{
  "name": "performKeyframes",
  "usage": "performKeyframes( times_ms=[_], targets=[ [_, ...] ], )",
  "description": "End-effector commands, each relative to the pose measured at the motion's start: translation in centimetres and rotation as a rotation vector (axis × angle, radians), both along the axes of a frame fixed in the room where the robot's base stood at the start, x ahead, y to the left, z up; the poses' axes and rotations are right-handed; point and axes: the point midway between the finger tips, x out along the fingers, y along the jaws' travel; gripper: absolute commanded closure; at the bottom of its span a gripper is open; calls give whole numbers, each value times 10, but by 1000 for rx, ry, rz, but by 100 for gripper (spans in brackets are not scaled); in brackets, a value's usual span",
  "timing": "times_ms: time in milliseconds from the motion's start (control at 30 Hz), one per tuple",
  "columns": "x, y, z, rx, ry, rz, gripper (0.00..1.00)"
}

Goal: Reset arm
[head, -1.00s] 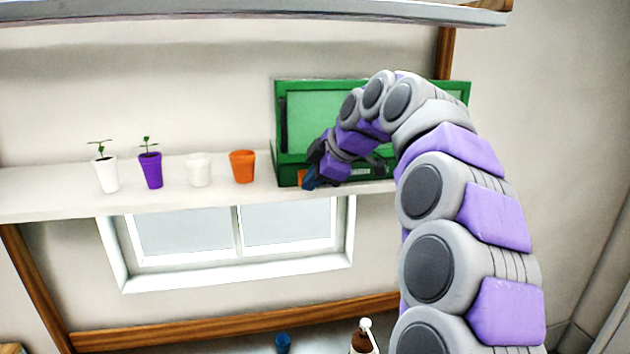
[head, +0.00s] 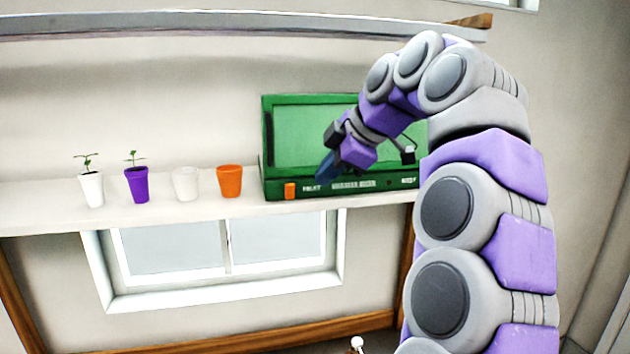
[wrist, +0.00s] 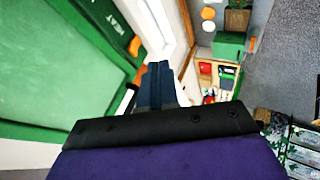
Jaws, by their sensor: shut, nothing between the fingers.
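My gripper (head: 327,166) is raised in front of the green machine (head: 269,154) on the shelf, with my purple and grey arm arching over from the right in the head view. In the wrist view the gripper's dark blue fingers (wrist: 157,80) are together, with nothing between them. The green machine also fills the left of the wrist view (wrist: 60,60), with "HEAT" lettering and an orange knob. In the head view an orange knob (head: 290,190) shows at its lower left. My arm hides part of its right side.
The white shelf (head: 60,212) holds a white pot with a plant (head: 92,189), a purple pot with a plant (head: 137,185), an empty-looking white pot (head: 186,184) and an orange pot (head: 230,181). A window (head: 180,248) is below. An upper ledge (head: 200,45) runs above.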

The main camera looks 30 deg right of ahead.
Motion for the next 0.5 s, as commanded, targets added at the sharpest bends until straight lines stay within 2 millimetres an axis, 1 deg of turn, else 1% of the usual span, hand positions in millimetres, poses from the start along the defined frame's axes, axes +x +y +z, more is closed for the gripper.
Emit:
performKeyframes(
  times_ms=[133, 500],
  targets=[
    [-4, -1, 5, -1, -4, -2, 100],
    [-4, 9, 5, -6, -1, 0, 100]
  ],
)
